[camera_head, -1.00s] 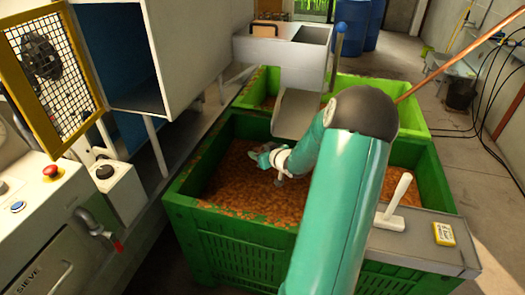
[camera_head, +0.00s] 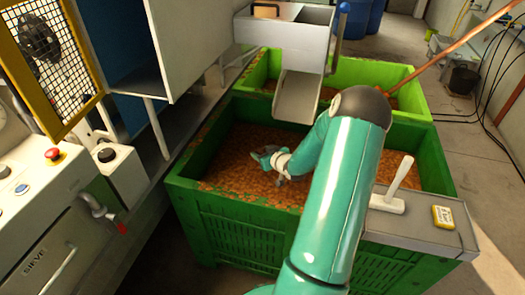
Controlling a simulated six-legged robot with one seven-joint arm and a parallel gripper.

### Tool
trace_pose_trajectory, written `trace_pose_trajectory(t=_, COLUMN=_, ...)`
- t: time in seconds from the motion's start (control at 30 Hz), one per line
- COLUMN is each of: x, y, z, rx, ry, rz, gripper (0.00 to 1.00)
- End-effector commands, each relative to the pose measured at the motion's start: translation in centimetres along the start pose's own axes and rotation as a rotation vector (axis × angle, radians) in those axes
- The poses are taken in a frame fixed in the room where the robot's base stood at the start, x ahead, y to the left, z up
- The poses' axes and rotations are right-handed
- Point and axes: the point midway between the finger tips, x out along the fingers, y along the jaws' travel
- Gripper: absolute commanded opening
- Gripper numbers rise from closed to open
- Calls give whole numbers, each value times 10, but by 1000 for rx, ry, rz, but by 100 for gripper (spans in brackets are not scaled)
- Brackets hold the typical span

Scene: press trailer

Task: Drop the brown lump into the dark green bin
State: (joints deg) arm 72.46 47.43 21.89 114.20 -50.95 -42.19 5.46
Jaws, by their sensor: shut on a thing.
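The dark green bin (camera_head: 240,232) stands in front of me, filled with a brown crumbly mass (camera_head: 232,181). My teal arm reaches over its right part. My gripper (camera_head: 262,157) is above the brown mass inside the bin's outline, left of my arm's elbow, with its fingers pointing left. It is shut on the brown lump, but the lump is too small and too close in colour to the mass behind to make out clearly. The gripper's height above the mass is hard to judge.
A metal chute (camera_head: 298,97) hangs over the bin's back edge. A light green bin (camera_head: 408,102) stands behind. A grey shelf with a white-handled scraper (camera_head: 393,190) and a yellow box (camera_head: 443,217) is at the front right. The sieve machine (camera_head: 45,245) is at left.

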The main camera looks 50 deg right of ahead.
Motion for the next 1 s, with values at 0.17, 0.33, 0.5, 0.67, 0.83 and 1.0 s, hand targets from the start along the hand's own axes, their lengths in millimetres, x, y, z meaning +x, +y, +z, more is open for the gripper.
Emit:
trace_pose_trajectory(t=0.17, x=0, y=0, z=0, rx=0, ry=0, rz=0, gripper=59)
trace_pose_trajectory(t=0.33, x=0, y=0, z=0, rx=0, ry=0, rz=0, gripper=75)
trace_pose_trajectory(t=0.5, x=0, y=0, z=0, rx=0, ry=0, rz=0, gripper=75)
trace_pose_trajectory(t=0.67, x=-9, y=0, z=0, rx=0, ry=-1, rz=1, gripper=75)
trace_pose_trajectory(t=0.83, x=-38, y=1, z=-1, rx=-2, ry=-1, rz=3, gripper=75)
trace_pose_trajectory(t=1.0, x=-76, y=0, z=-1, rx=-2, ry=-1, rz=2, gripper=75)
